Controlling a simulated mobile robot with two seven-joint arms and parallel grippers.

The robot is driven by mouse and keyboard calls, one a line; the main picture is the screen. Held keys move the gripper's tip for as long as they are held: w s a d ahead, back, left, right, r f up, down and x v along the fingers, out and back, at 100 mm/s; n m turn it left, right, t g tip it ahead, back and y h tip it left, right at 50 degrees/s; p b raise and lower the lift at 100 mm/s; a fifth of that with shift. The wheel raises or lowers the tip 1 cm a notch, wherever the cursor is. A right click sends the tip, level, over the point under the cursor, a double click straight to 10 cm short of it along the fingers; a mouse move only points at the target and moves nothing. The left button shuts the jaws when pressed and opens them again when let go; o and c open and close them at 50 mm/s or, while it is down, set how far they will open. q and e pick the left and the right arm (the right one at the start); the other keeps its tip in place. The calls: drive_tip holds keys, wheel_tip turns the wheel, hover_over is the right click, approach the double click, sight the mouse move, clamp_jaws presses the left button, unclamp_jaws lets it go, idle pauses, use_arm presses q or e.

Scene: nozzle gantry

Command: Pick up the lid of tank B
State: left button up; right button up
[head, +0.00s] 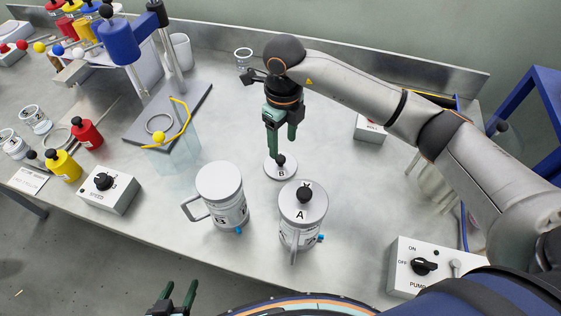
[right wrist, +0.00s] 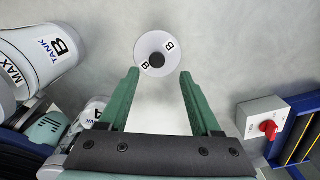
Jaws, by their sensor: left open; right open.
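The lid of tank B (head: 273,172) is a pale round disc with a black knob and a "B" label, lying on the table behind the tanks. It also shows in the right wrist view (right wrist: 150,44), its knob roughly centred between the fingers and beyond their tips. My right gripper (head: 281,152) is open, pointing down just above the lid; contact with the knob cannot be told. Tank B (head: 222,190) is a grey handled vessel with no knobbed lid on it, left of the lid. My left gripper (head: 178,295) is open and empty at the bottom edge.
Tank A (head: 301,222), wearing a black-knobbed lid, stands close in front of the lid. A pump switch box (head: 420,265) is at the front right. The nozzle gantry (head: 160,60), coloured bottles and a speed box (head: 108,190) are at the left. Table behind the lid is mostly clear.

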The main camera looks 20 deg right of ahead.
sight(281, 158)
drive_tip(key=f, duration=0.3)
drive_tip(key=f+p, duration=0.1)
drive_tip(key=f, duration=0.1)
drive_tip(key=shift+a, duration=0.25)
drive_tip(key=shift+c, duration=0.3)
clamp_jaws()
